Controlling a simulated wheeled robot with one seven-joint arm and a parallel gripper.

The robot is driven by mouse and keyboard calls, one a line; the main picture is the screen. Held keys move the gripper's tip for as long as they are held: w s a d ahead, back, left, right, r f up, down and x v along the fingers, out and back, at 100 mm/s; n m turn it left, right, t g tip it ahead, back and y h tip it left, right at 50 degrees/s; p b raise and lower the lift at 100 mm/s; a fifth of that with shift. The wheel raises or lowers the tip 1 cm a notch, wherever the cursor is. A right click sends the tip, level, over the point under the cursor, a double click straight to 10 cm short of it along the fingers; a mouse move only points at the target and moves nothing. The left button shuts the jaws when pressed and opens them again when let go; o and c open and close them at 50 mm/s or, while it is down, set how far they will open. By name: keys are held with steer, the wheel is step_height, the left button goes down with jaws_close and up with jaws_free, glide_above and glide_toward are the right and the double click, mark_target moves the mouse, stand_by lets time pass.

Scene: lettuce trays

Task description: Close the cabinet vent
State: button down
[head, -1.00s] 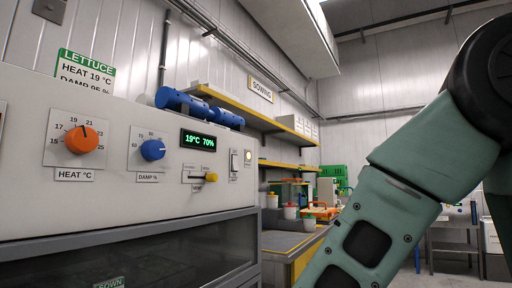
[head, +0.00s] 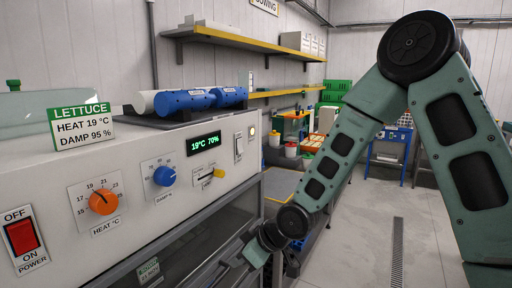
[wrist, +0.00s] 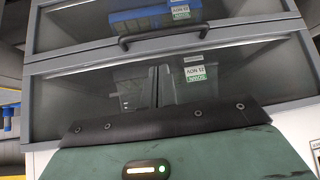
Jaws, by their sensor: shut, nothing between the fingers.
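The cabinet's vent slider is a small plate with a slot and a yellow knob (head: 219,173) on the white control panel (head: 130,168) in the head view. The knob is at the right end of its slot; the lettering is too small to read. My gripper (head: 248,252) is low in front of the cabinet, below and right of the slider and apart from it. It is shut and empty. The wrist view faces the cabinet's glazed front with a dark handle (wrist: 163,38); the slider is not seen there.
Left of the slider are the blue damp dial (head: 164,176), orange heat dial (head: 103,202) and red power switch (head: 22,237). A display (head: 203,144) reads 19°C 70%. A white switch (head: 239,146) is at right. A lettuce sign (head: 82,125) stands on top. Floor is clear right.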

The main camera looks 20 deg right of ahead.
mark_target(207, 178)
steer(key=w+d+r+m+t+y+p, duration=0.1)
steer(key=w+d+r+t+p, duration=0.25)
steer(key=r+p, duration=0.55)
steer(key=w+d+r+t+y+p, duration=0.2)
steer(key=w+d+r+p, duration=0.25)
steer(key=r+p, duration=0.5)
steer(key=shift+r+b+x, duration=0.2)
steer(key=shift+b+x, duration=0.6)
steer(key=shift+x, duration=0.7)
steer(key=shift+r+b+x, duration=0.2)
steer(key=shift+b+x, duration=0.65)
steer(key=shift+x, duration=0.65)
steer(key=shift+r+b+x, duration=0.2)
steer(key=shift+b+x, duration=0.6)
steer(key=shift+x, duration=0.7)
steer(key=shift+s+a+b, duration=0.25)
steer(key=shift+s+a, duration=0.25)
steer(key=shift+a, duration=0.25)
steer(key=shift+s+a+b, duration=0.25)
steer(key=shift+s+a, duration=0.25)
steer(key=shift+a, duration=0.3)
steer(key=shift+s+a+b, duration=0.25)
steer(key=shift+s+a, duration=0.25)
steer(key=shift+a, duration=0.25)
steer(key=p+v, duration=0.1)
steer(key=v, duration=0.5)
steer(key=shift+w+d+r+p, duration=0.15)
steer(key=shift+w+d+p, duration=0.15)
steer(key=shift+w+d, duration=0.1)
